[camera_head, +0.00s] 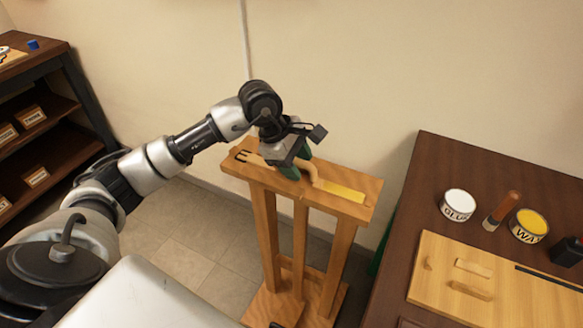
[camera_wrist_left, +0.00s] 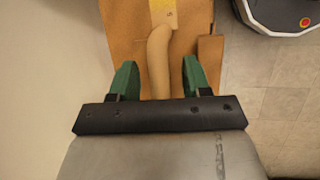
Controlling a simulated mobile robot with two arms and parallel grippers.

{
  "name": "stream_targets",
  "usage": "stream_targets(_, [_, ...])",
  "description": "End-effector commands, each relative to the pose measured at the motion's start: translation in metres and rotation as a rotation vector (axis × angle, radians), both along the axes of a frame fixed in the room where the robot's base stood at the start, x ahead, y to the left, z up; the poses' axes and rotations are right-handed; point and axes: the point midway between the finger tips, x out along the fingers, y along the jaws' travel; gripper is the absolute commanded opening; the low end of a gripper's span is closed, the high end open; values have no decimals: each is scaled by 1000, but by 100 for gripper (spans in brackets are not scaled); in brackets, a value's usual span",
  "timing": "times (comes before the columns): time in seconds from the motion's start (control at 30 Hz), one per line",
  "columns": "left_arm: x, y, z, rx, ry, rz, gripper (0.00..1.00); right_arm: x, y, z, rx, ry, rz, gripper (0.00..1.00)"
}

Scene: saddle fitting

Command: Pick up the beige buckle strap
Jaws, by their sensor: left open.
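The beige buckle strap (camera_head: 316,180) lies along the top of a wooden stand (camera_head: 232,167). A dark pronged piece shows at its left end and a yellow piece (camera_head: 343,192) at its right end. My left gripper (camera_head: 297,163) is over the middle of the strap and hides part of it. In the left wrist view, its green fingers (camera_wrist_left: 159,76) are open, one on each side of the strap (camera_wrist_left: 158,58), with a gap on both sides. Whether the fingertips touch the stand top cannot be told. My right gripper is not in view.
A dark table (camera_head: 432,178) at the right holds a glue tin (camera_head: 458,205), a wax tin (camera_head: 529,226), a brown-handled tool (camera_head: 502,208) and a light board (camera_head: 432,250). Dark shelves (camera_head: 60,120) stand at the left. A wall is close behind the stand.

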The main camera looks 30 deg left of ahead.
Motion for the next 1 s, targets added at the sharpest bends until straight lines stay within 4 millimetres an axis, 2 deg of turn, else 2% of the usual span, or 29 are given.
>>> stream_targets(0.07, [0,0,0,0,0,0,48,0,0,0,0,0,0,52])
stream_targets(0.4, [0,0,0,0,0,0,0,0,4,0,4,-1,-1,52])
stream_targets(0.77, [0,0,5,0,-3,0,0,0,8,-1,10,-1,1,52])
stream_targets(0.87, [1,1,12,0,-3,0,0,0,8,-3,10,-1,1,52])
stream_targets(1.0, [1,1,33,0,-8,0,0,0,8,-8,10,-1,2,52])
